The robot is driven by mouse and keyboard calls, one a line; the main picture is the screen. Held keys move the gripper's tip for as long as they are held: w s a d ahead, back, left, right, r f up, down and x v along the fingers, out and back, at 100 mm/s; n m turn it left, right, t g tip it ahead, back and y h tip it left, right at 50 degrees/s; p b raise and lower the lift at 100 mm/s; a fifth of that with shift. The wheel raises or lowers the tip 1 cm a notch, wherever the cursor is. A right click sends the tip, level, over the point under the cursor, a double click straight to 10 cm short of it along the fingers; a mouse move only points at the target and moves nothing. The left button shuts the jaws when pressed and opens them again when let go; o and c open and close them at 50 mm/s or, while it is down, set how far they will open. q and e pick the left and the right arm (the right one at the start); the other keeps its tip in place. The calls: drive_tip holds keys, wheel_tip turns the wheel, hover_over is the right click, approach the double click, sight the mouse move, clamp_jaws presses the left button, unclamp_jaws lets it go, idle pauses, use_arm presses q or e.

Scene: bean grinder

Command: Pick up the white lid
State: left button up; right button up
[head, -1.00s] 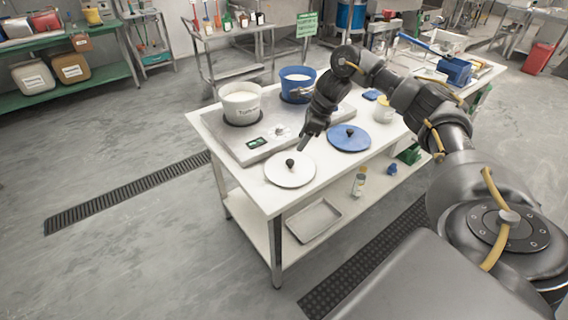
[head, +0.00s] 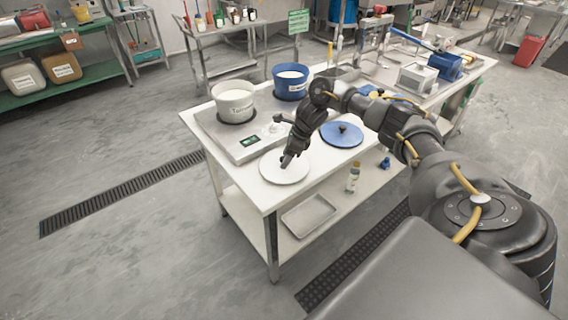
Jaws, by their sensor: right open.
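The white lid (head: 285,174) lies flat on the white table near its front left corner. Its dark knob is hidden behind the fingers of my right gripper (head: 287,161). My right gripper is open and points down at the middle of the lid, with its fingertips at the knob. I cannot tell whether the fingers touch the knob. My left gripper is not in the head view.
A blue lid (head: 341,134) lies right of the white lid. A white bucket (head: 234,101) and a blue bucket (head: 291,82) stand behind, by a scale (head: 243,145). A bottle (head: 353,178) and a metal tray (head: 308,215) are on the lower shelf.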

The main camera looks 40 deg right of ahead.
drive_tip(key=shift+w+a+f, duration=0.15)
drive_tip(key=shift+f, duration=0.35)
drive_tip(key=c, duration=1.1)
drive_tip(key=shift+o, duration=0.2)
drive_tip(key=shift+r, duration=0.1)
